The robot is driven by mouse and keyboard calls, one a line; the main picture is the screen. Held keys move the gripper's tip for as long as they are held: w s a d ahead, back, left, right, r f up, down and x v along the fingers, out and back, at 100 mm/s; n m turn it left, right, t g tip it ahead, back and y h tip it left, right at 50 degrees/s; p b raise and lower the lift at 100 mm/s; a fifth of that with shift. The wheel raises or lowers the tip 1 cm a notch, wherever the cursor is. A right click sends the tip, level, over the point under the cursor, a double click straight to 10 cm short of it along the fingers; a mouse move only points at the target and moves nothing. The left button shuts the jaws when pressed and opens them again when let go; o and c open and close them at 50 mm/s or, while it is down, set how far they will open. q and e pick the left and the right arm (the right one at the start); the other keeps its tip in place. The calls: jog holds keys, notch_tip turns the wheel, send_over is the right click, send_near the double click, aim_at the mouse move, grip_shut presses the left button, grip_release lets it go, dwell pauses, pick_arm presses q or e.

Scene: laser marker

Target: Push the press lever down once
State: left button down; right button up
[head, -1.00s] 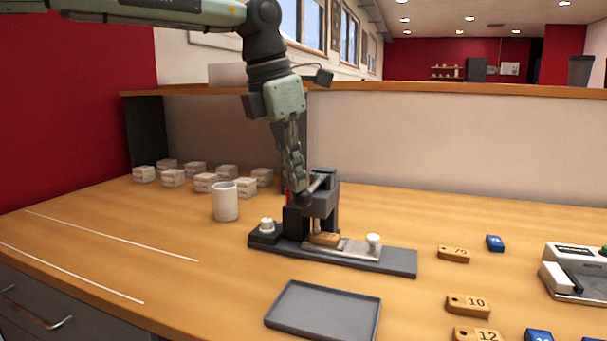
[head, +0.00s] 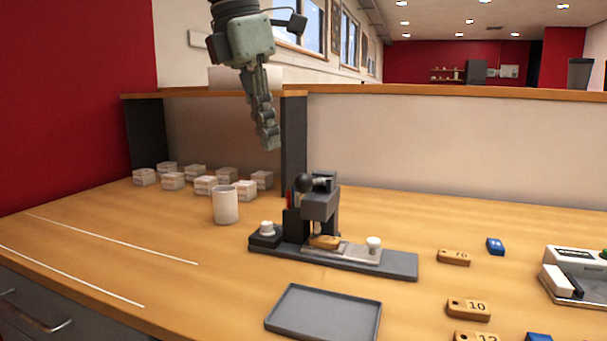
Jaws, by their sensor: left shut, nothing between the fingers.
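The press (head: 320,205) stands on a dark base plate (head: 400,265) in the middle of the table. Its lever shows as a dark round knob (head: 304,183) at the upper left of the press head. A wooden tag (head: 324,242) lies under the press head, on a metal slide with a white knob (head: 373,243). My left gripper (head: 270,143) is shut and empty. It hangs above and to the left of the lever knob, clear of it. My right gripper is not in view.
A grey tray (head: 325,315) lies in front of the press. A white cup (head: 225,204) and several small white boxes (head: 205,185) stand to the left.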

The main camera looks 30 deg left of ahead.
pick_arm(q)
jog(key=shift+v, duration=2.4)
